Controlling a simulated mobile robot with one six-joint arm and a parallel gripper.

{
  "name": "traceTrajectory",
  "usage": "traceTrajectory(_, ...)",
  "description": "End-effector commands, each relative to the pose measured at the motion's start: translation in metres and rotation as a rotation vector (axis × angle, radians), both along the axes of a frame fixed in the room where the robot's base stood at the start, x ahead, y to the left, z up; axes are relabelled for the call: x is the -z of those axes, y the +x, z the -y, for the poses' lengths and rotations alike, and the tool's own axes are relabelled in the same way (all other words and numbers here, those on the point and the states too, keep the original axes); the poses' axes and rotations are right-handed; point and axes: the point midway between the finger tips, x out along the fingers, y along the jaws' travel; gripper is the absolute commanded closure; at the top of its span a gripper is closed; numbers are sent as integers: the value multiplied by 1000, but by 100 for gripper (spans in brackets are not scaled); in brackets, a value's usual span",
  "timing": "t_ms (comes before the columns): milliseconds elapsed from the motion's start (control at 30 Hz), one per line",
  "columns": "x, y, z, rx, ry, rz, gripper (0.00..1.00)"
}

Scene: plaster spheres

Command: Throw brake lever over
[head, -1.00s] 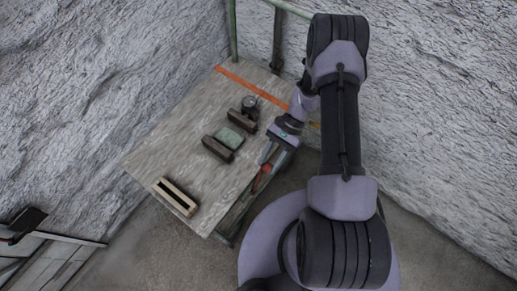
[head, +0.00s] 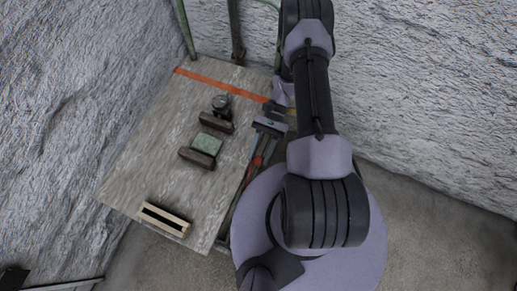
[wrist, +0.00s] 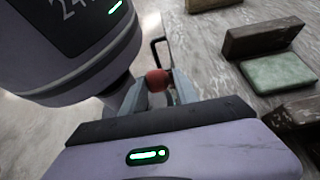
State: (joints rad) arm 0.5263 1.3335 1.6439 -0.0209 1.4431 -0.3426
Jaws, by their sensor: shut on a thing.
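The brake lever's red knob (wrist: 157,80) sits between my gripper's two fingers in the wrist view, and the fingers are shut on it. In the head view the red part (head: 257,161) shows at the right edge of the table, just below my gripper (head: 262,147). A dark bar (wrist: 158,47) shows beyond the knob in the wrist view. Most of the lever's shaft and its pivot are hidden behind the fingers and my arm.
The wooden table (head: 135,170) carries a wooden frame with a dark slot (head: 163,220), dark brown blocks (head: 197,158), a pale green block (head: 207,143) and a small round device (head: 221,103). An orange stripe (head: 215,84) crosses its far end. Rough rock walls (head: 420,90) stand close behind.

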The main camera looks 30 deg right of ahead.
Motion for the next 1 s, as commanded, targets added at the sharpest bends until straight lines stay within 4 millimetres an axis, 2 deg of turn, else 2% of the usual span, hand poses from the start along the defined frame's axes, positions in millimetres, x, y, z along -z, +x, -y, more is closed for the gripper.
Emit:
traceTrajectory(33,3,-4,3,-14,-5,3,58)
traceTrajectory(100,3,-3,3,-13,-6,2,47)
traceTrajectory(467,-2,2,6,-9,-4,4,47)
traceTrajectory(567,-12,11,19,-7,-5,6,47)
traceTrajectory(800,-49,50,73,-7,-7,6,47)
traceTrajectory(1000,-71,75,108,-8,-7,4,47)
